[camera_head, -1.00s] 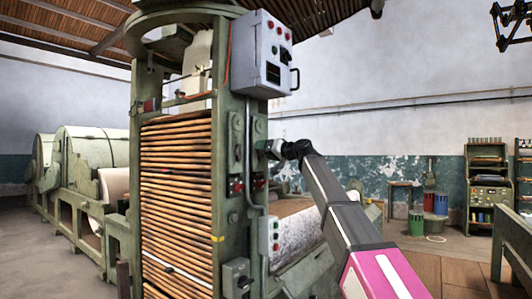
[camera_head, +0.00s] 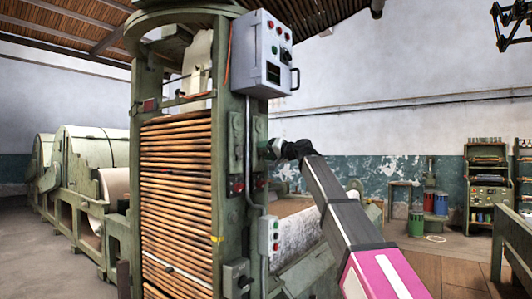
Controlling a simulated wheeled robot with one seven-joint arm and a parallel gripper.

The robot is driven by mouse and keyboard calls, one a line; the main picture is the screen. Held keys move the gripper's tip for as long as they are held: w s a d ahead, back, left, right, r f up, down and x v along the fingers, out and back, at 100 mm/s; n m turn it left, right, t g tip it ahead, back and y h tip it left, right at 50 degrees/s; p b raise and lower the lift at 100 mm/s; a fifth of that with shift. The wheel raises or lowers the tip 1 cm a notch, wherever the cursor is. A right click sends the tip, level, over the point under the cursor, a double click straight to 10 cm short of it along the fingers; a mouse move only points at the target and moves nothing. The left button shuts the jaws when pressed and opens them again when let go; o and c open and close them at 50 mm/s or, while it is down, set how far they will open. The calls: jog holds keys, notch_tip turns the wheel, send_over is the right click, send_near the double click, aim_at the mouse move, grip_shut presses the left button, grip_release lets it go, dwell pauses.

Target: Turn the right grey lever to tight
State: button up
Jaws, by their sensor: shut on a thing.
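My gripper (camera_head: 272,147) is at the right side of the green machine frame (camera_head: 228,130), at the end of my grey and pink arm. It is small and dark in the picture and reaches the frame's right post. It is shut on a small grey part there, which seems to be the right grey lever. The fingers and wrist hide most of that lever, so its exact angle and any tight mark cannot be read.
A grey control box (camera_head: 262,55) with buttons and a handle sits above my gripper. A smaller button box (camera_head: 268,236) is below it. Stacked wooden slats (camera_head: 178,200) fill the frame to the left. Shelves (camera_head: 488,185) stand far right.

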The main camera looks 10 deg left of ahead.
jog(key=shift+w+f+m, duration=0.1)
jog(key=shift+m, duration=4.5)
jog(key=o, duration=0.9)
jog(key=v, duration=1.1)
